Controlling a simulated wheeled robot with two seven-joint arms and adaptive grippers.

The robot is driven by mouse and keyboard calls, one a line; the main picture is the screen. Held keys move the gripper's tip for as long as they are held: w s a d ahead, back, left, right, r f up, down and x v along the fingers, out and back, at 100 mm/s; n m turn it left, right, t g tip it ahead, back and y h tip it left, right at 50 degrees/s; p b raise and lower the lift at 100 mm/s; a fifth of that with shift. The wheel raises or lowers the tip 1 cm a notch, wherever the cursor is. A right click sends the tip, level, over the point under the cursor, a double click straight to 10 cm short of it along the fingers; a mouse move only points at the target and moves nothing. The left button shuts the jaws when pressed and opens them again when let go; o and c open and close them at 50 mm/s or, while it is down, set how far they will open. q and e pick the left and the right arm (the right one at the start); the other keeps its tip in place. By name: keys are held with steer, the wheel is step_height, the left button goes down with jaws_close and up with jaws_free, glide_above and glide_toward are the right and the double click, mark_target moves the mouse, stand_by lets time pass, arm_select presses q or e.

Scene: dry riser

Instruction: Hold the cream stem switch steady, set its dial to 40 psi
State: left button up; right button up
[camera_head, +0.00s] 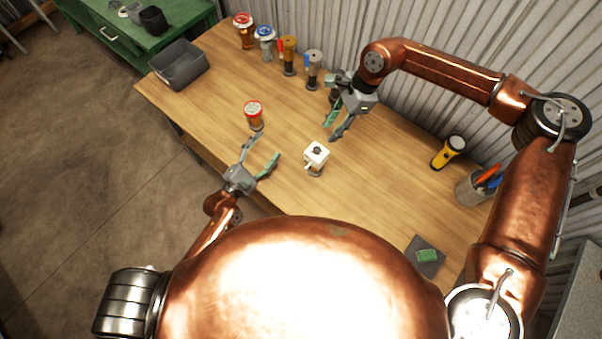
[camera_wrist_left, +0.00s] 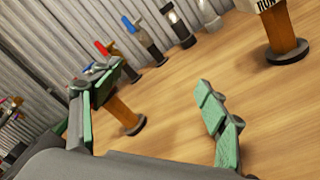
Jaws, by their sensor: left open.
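The cream stem switch (camera_head: 311,160) stands upright on the table, a cream box with a dark dial (camera_head: 317,150) on top. The dial's setting is too small to read. In the left wrist view, part of the switch (camera_wrist_left: 285,36) shows at the top right, a cream box marked RUN on a brown stem with a dark base. My left gripper (camera_head: 264,147) is open and empty, left of the switch and apart from it; its fingers also frame the left wrist view (camera_wrist_left: 157,82). My right gripper (camera_head: 332,129) is open and empty, above and beyond the switch.
Several valves, including a blue-topped one (camera_head: 265,34), line the back. A grey bin (camera_head: 181,66), yellow flashlight (camera_head: 447,153), pen cup (camera_head: 472,190) and dark pad (camera_head: 419,268) are near the edges. Table right of the switch is clear.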

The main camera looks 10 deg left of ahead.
mark_target(316, 158)
arm_select(q)
steer(key=s+d+n, duration=0.2)
steer(key=d, duration=0.2)
steer(key=s+d+n+h, duration=0.1)
steer(key=s+d+n, duration=0.2)
steer(key=d, duration=0.1)
steer(key=s+d+n, duration=0.3)
steer(key=d, duration=0.1)
steer(key=shift+s+d+r+g+h, duration=0.1)
steer(key=shift+s+d+g+h, duration=0.2)
steer(key=shift+g+h, duration=0.1)
steer(key=shift+d+n, duration=0.35)
steer(key=shift+n, duration=0.05)
steer(key=shift+x, duration=3.8)
steer(key=shift+s+r, duration=0.1)
steer(key=shift+c, duration=0.6)
